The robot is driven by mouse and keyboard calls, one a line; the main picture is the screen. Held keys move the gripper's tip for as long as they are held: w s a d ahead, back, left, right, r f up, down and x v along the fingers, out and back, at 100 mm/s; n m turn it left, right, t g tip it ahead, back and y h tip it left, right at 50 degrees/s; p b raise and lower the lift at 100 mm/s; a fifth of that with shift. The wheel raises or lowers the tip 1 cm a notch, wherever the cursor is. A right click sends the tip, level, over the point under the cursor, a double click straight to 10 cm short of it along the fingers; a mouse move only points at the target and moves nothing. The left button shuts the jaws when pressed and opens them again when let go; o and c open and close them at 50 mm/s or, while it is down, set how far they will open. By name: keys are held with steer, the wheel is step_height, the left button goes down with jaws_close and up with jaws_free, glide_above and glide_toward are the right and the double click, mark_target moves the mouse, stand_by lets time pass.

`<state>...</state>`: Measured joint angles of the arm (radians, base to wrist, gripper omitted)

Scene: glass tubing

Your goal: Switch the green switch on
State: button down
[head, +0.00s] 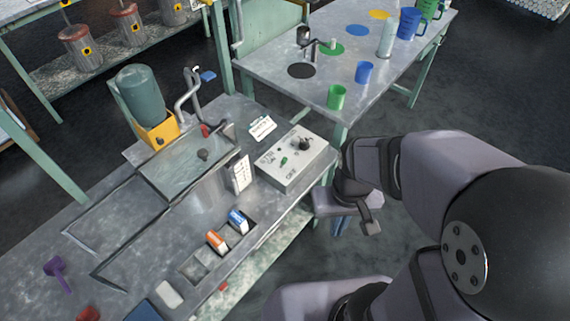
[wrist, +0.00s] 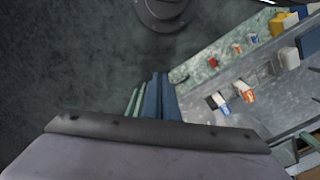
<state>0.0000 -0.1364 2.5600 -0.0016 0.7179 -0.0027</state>
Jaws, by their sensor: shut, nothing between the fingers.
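The green switch (head: 284,161) is a small green lever on the sloping top of a pale grey control box (head: 318,158) in the head view. The box stands near the right end of the metal workbench, with a black knob (head: 304,144) and dark lettering on it. I cannot tell which position the switch is in. My gripper (head: 370,226) is shut and empty, pointing down. In the picture it is to the right of and below the box, apart from it, past the bench edge. The switch does not show in the wrist view.
A white card (head: 262,129) lies behind the box, and a white holder (head: 239,174) stands at its left. Orange (head: 216,240) and blue (head: 238,221) packets sit in bench compartments. A second table (head: 268,55) with cups stands behind. Open floor lies right of the bench.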

steer(key=shift+f, duration=0.1)
step_height(320, 180, down, 10)
steer(key=s+d+f+g+b, duration=0.1)
steer(key=s+d+g+b, duration=0.1)
steer(key=b, duration=0.6)
steer(key=w+d+f+n+t+h+b, duration=0.2)
steer(key=w+d+f+n+t, duration=0.15)
steer(key=w, duration=0.35)
steer(key=w+a+r+n+t+y, duration=0.3)
steer(key=w+a+n, duration=0.2)
steer(key=w+a, duration=0.1)
steer(key=w+a+r+n+t+y, duration=0.3)
steer(key=w+a+n, duration=0.3)
steer(key=w, duration=0.1)
steer(key=shift+r, duration=0.35)
steer(key=shift+w+a+f, duration=0.1)
